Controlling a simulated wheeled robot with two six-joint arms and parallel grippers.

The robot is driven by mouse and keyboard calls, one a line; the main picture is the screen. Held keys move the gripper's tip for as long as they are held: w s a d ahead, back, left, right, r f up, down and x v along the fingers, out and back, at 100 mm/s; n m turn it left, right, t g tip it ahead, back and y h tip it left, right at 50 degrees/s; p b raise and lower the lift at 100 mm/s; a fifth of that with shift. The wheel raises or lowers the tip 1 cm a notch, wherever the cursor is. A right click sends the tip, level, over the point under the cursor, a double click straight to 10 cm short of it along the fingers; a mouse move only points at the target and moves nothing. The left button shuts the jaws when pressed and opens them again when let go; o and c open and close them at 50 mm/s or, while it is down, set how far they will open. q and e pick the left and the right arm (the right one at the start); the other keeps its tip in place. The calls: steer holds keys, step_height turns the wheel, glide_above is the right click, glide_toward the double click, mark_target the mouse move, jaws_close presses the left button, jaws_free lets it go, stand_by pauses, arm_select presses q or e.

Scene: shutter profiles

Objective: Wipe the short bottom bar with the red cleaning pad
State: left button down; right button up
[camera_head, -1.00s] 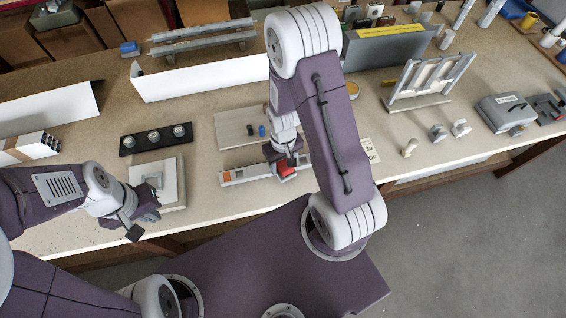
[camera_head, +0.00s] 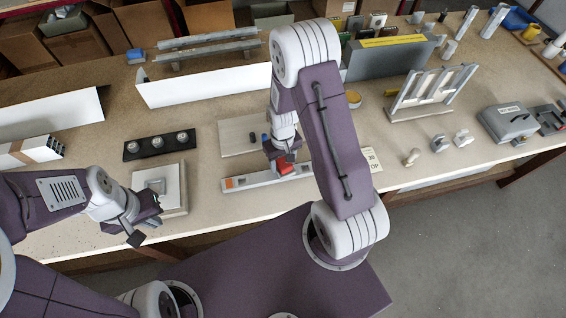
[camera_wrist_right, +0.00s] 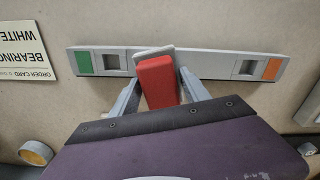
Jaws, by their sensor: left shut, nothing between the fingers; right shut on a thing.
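The short bottom bar (camera_head: 250,182) is a slim grey-white profile lying flat near the table's front edge, with an orange patch at its left end. In the right wrist view the bar (camera_wrist_right: 215,63) shows a green and an orange end patch. My right gripper (camera_head: 279,159) is shut on the red cleaning pad (camera_head: 286,168), which also shows between the fingers in the wrist view (camera_wrist_right: 157,83). The pad overlaps the bar's middle; I cannot tell whether they touch. My left gripper (camera_head: 143,222) is shut and empty, in front of a pale block stand.
A pale board (camera_head: 236,137) lies behind the bar. A black strip with round knobs (camera_head: 158,144) and the block stand (camera_head: 172,191) are to the left. An order card (camera_head: 370,160) lies right of the bar. A grey frame (camera_head: 432,90) stands further right.

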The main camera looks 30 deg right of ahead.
mark_target(285, 175)
steer(key=shift+s+a, duration=0.25)
steer(key=shift+s, duration=0.75)
steer(key=shift+s+a, duration=0.2)
steer(key=shift+s, duration=0.75)
steer(key=shift+r, duration=0.15)
step_height(285, 175, up, 9)
steer(key=p, duration=0.8)
steer(key=shift+p, duration=0.35)
